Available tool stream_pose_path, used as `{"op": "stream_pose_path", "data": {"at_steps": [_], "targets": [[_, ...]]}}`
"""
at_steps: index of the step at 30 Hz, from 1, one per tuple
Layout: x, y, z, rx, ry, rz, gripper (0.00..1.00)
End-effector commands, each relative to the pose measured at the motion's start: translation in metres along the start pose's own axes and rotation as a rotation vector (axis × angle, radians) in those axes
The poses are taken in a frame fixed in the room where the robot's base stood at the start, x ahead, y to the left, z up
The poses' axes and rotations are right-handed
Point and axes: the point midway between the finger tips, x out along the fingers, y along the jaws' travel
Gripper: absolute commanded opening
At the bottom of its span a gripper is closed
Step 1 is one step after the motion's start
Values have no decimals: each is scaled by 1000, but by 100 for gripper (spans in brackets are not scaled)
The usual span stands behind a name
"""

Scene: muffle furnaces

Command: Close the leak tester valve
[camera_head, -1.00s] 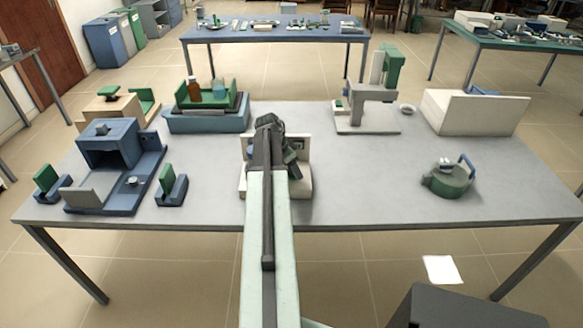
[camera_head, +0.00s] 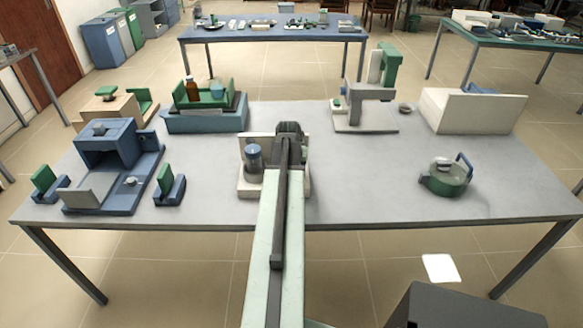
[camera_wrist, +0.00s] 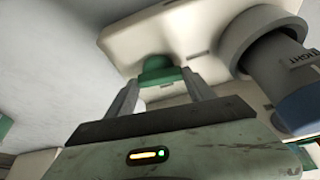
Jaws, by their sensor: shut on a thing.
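The leak tester (camera_head: 248,187) is a cream block with an upright back plate, at the middle of the grey table in the head view. In the wrist view, the cream body (camera_wrist: 120,45) fills the upper middle. A green valve knob (camera_wrist: 157,72) sits between the two grey fingers of my gripper (camera_wrist: 160,88), which is shut on it. A grey cylinder with a blue end (camera_wrist: 275,55) and partly visible lettering is to the right. In the head view my arm hides the valve and my fingertips.
A blue furnace-like device (camera_head: 108,150) stands at the left. A grey press-like stand (camera_head: 365,125), a cream box (camera_head: 470,112) and a green kettle-like pot (camera_head: 446,178) are at the right. The table's front right is clear.

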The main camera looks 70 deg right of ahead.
Motion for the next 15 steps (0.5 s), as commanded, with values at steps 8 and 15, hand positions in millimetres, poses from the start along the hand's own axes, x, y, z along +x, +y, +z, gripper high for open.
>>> {"op": "stream_pose_path", "data": {"at_steps": [8, 15], "targets": [[0, -1, -3, -101, 8, -46, 21], [0, -2, -3, -131, 9, -58, 21]]}}
